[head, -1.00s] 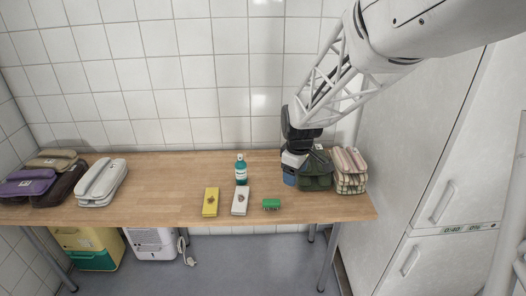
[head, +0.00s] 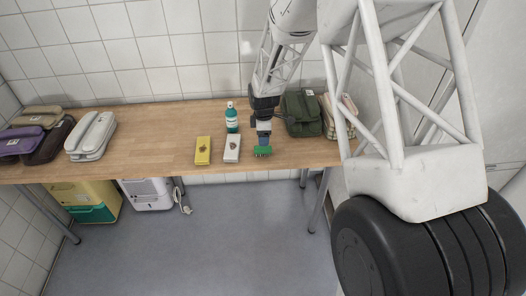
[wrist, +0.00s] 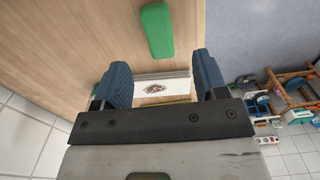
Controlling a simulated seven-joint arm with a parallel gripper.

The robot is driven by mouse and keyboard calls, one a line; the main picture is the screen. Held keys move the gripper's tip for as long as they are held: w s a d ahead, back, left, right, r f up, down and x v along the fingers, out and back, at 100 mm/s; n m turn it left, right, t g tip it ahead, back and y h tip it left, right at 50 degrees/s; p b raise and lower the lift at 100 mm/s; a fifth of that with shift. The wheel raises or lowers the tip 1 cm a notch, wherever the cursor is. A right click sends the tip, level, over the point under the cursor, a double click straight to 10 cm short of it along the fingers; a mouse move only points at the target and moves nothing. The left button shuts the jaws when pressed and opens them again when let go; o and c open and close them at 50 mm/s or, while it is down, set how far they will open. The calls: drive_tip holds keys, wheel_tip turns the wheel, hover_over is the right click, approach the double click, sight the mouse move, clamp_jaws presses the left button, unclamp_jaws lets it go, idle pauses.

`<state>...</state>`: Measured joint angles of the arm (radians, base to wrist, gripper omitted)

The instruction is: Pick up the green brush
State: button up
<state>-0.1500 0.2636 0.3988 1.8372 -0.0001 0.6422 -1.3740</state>
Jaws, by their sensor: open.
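The green brush (head: 263,151) is a small green block lying near the front edge of the wooden table (head: 160,150). In the wrist view the brush (wrist: 157,30) lies past my fingertips, top centre, with its long side pointing roughly away from me. My gripper (head: 263,133) is pointed down just behind the brush in the head view and partly overlaps it. In the wrist view its two blue-grey fingers (wrist: 162,78) are spread apart with nothing held.
A white box (head: 232,148) and a yellow box (head: 203,150) lie left of the brush. A teal bottle (head: 231,118) stands behind them. A green bag (head: 302,114) and a plaid bag (head: 338,118) are on the right. Bare table lies further left.

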sight(263, 148)
drive_tip(key=shift+f, duration=0.15)
drive_tip(key=shift+f, duration=1.25)
drive_tip(key=shift+w+f, duration=0.1)
drive_tip(key=shift+f, duration=2.5)
drive_tip(key=shift+c, duration=0.3)
drive_tip(key=c, duration=0.9)
drive_tip(key=shift+c, duration=0.3)
drive_tip(key=shift+r, duration=0.2)
